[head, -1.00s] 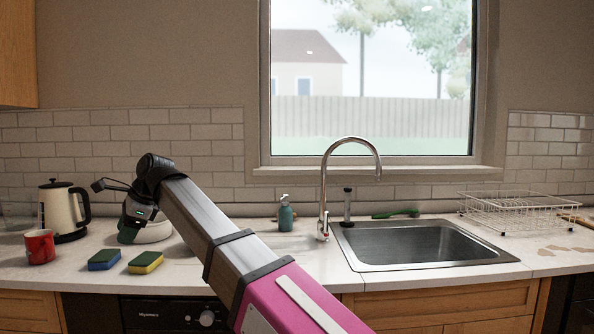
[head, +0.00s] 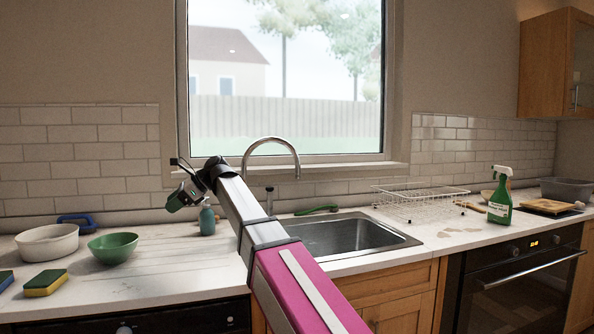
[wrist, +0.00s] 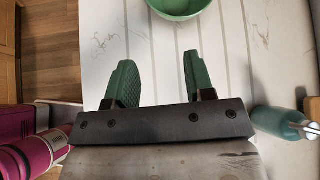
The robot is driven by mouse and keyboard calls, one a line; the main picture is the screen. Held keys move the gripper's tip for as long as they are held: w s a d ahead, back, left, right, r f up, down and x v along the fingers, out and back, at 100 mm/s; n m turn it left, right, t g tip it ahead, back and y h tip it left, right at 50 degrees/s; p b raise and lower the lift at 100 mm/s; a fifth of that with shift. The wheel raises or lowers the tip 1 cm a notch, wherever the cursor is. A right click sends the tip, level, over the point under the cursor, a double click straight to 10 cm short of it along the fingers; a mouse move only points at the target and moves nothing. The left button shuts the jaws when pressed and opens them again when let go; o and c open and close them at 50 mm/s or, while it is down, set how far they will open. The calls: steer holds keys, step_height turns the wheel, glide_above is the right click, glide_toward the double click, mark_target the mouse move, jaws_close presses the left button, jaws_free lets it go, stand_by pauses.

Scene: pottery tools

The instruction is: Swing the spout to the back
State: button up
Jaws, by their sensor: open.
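The chrome tap spout (head: 270,139) stands behind the sink (head: 350,238) in the head view. It arches up and curves to the right, its tip hanging toward the sink side. My gripper (head: 177,200) is left of the spout, above the counter and near the teal soap bottle (head: 207,220). In the wrist view my gripper (wrist: 157,62) has its two green fingers apart with nothing between them. The spout does not show in the wrist view.
The soap bottle also shows right of my gripper in the wrist view (wrist: 280,122). A green bowl (head: 112,247), white bowl (head: 47,243) and yellow-green sponge (head: 45,282) lie left. A dish rack (head: 420,200) and green spray bottle (head: 500,196) stand right. A green-handled brush (head: 316,209) lies behind the sink.

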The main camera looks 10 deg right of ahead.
steer(key=w+d+r+m+t+y, duration=0.1)
steer(key=w+d, duration=0.3)
steer(key=d, duration=0.6)
steer(key=w+d+r+m+t+y, duration=0.15)
steer(key=w+d, duration=0.25)
steer(key=d, duration=0.6)
steer(key=m+t+y, duration=0.3)
steer(key=m+t, duration=0.2)
steer(key=t, duration=0.1)
glide_toward(298, 169)
steer(key=x, duration=0.5)
steer(key=w+x, duration=0.1)
steer(key=x, duration=0.4)
steer(key=shift+w, duration=0.1)
jaws_close()
